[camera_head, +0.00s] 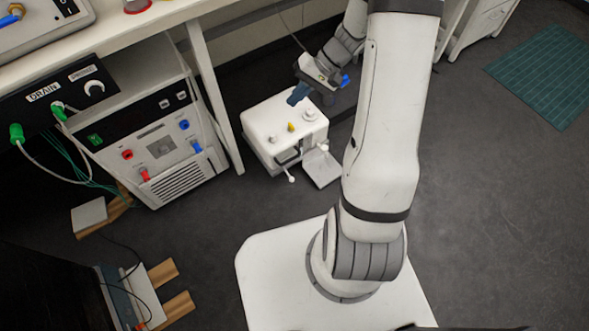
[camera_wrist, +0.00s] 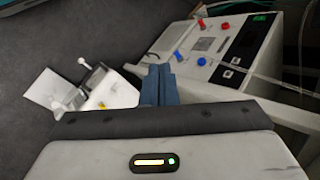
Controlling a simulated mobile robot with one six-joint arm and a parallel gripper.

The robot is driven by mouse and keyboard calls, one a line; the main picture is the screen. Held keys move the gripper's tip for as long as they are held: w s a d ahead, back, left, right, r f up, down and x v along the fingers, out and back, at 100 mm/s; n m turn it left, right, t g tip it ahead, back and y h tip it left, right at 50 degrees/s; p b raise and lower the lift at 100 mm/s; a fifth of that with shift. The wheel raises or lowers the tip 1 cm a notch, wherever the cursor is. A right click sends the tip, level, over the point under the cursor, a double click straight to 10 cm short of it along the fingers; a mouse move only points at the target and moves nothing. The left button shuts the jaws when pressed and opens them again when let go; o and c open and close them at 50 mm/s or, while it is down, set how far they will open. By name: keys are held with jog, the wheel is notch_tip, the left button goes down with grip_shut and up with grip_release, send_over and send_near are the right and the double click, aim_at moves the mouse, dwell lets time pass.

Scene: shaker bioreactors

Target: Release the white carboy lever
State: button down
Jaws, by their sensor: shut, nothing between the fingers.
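The white carboy (camera_head: 262,124) is a box-shaped body on the floor, with a round cap and a small yellow part on top. A lever with a white knob (camera_head: 291,179) sticks out at its front by a black bracket. In the wrist view the carboy (camera_wrist: 118,92) is partly hidden behind my fingers, and a white-knobbed lever (camera_wrist: 82,62) shows at its side. My gripper (camera_head: 295,98) has blue fingers and hangs over the carboy's far top side. In the wrist view its fingers (camera_wrist: 159,72) are together and empty, apart from the lever. Whether they touch the carboy top is unclear.
A flat pale plate (camera_head: 321,170) lies at the carboy's front right. A control unit (camera_head: 160,145) with red, blue and green ports stands left, beside a bench leg (camera_head: 215,95). The bench (camera_head: 120,35) overhangs behind. Open floor lies in front of the carboy; a green mat (camera_head: 545,72) is far right.

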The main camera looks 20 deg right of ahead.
jog(key=w+d+f+m+t+y+b, duration=0.1)
jog(key=w+d+f+b, duration=0.15)
jog(key=f, duration=0.65)
jog(key=w+d+f+m+t+y+b, duration=0.1)
jog(key=f+b, duration=0.2)
jog(key=f, duration=0.5)
jog(key=w+d+f+m+t+y+b, duration=0.1)
jog(key=d+f+m+t+b, duration=0.1)
jog(key=f, duration=0.7)
jog(key=m+t+h+b, duration=0.2)
jog(key=m+t+b, duration=0.25)
jog(key=b, duration=0.75)
send_near(288, 174)
jog(key=w+a+f, duration=0.3)
jog(key=w+f, duration=0.1)
jog(key=f, duration=0.1)
jog(key=shift+f+t, duration=0.3)
jog(key=shift+t, duration=0.05)
